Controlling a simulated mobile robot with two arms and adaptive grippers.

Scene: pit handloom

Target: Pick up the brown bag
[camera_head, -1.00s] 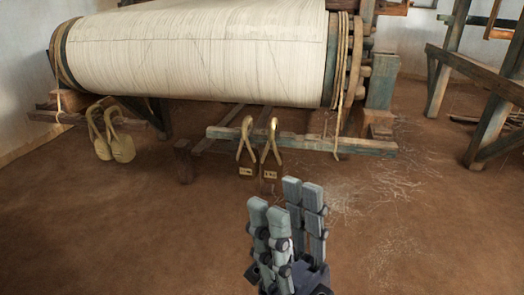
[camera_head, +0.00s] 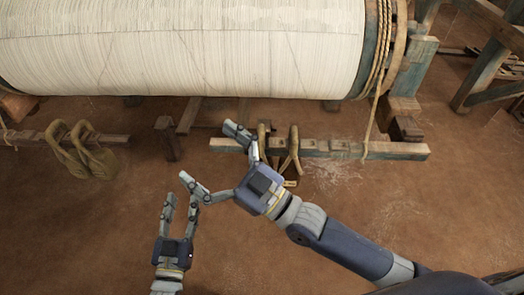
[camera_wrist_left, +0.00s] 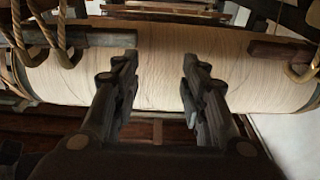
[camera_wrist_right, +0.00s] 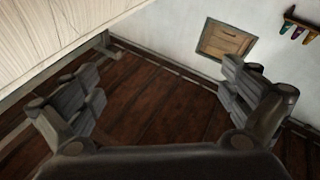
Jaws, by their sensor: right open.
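Two brown weight bags with loop handles hang at the middle beam, one with its loop showing (camera_head: 293,150). My left gripper (camera_head: 182,201) is open and empty, below the right one and right of the tan bags. In the left wrist view, my left gripper (camera_wrist_left: 157,62) has nothing between its fingers. In the right wrist view, my right gripper (camera_wrist_right: 165,78) is also empty.
The large cream warp roll (camera_head: 180,45) spans the top. A blue-grey beam (camera_head: 350,149) runs in front of it at right, with rope (camera_head: 378,100) at the roll's end. A short dark post (camera_head: 166,138) stands between the bag pairs. The brown floor (camera_head: 70,240) is clear at lower left.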

